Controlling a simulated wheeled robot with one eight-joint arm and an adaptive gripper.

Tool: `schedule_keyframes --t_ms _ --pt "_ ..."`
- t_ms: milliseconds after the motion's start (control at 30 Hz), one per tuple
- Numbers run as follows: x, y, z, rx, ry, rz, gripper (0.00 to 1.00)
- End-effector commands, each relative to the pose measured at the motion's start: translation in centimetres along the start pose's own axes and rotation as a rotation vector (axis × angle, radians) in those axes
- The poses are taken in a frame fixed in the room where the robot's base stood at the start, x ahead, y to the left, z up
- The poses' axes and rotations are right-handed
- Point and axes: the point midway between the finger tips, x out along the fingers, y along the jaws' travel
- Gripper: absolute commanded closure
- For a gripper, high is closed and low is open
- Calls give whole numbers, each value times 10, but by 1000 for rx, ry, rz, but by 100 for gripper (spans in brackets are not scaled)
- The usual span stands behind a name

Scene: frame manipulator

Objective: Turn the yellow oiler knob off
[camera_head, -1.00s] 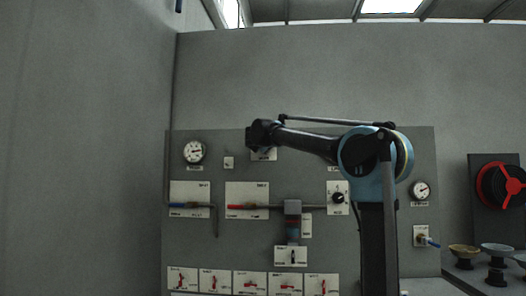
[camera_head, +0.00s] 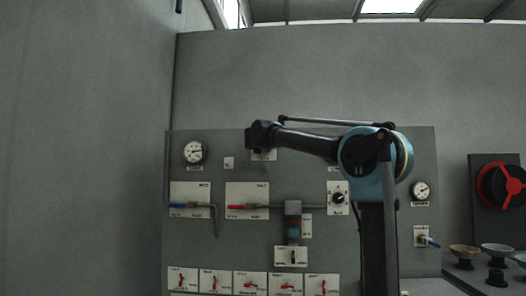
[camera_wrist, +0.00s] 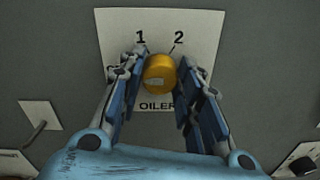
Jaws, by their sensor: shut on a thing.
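In the wrist view, the yellow oiler knob (camera_wrist: 160,74) sticks out from a white plate (camera_wrist: 205,27) marked "1", "2" and "OILER". Its lower side faces me. My gripper (camera_wrist: 162,78) has its two blue-padded fingers on either side of the knob, closed on it. A dark pointer line shows by the "2", at the knob's upper right. In the head view, the end of my arm (camera_head: 262,135) is at the upper middle of the grey panel, in front of a white plate that it partly covers. The yellow knob is hidden there.
The grey panel (camera_head: 240,270) carries gauges (camera_head: 194,152), a red-handled valve (camera_head: 248,206), a blue-handled valve (camera_head: 186,205), a black knob (camera_head: 338,198) and a row of red switches. A red wheel (camera_head: 508,187) and several bowls stand at the right.

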Motion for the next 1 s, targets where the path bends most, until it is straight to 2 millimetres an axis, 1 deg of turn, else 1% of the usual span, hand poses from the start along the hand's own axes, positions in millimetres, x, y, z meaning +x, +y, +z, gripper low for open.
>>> schedule_keyframes --t_ms 300,333,367,400,767,867,1000 --pt "0 -1 0 0 0 -3 92" --pt "0 -1 0 0 0 -3 64" --pt "0 -1 0 0 0 -2 57" --pt "0 -1 0 0 0 -2 48" --pt "-1 0 0 0 0 0 48" --pt "-7 0 0 0 1 1 48" --pt "-24 0 0 0 1 1 48"
